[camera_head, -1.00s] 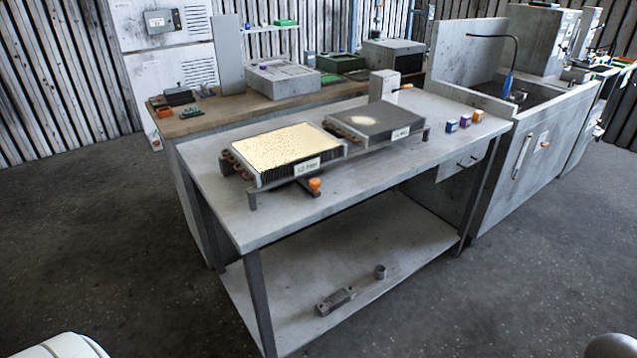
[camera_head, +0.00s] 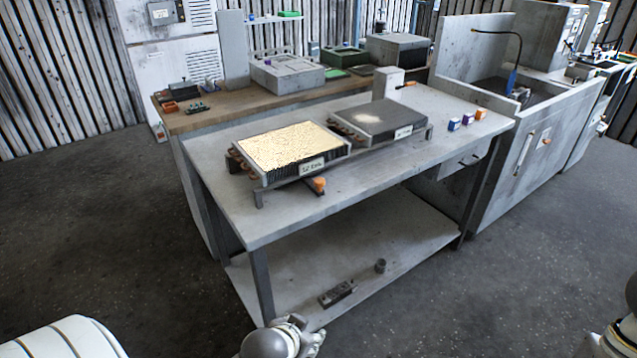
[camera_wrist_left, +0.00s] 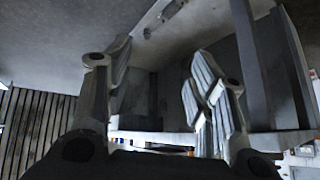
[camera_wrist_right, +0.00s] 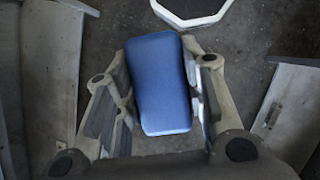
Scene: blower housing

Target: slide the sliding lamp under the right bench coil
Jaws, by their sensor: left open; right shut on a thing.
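The right bench coil (camera_head: 376,118) is a dark finned block with a pale bright spot on top. The left coil (camera_head: 292,147) beside it has a brightly lit top. An orange knob (camera_head: 318,184) sticks out in front of the left coil, apparently the sliding lamp's handle; the lamp body is hidden. My left gripper (camera_head: 310,342) is low before the bench, apart from the knob; its fingers are open and empty in the left wrist view (camera_wrist_left: 160,62). My right gripper (camera_wrist_right: 160,82) is shut on a blue rounded block (camera_wrist_right: 158,100); its fingers are outside the head view.
The grey bench (camera_head: 345,205) has clear top space in front of the coils. A metal block (camera_head: 337,293) and a small cup (camera_head: 380,265) sit on the lower shelf. A sink unit stands at right.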

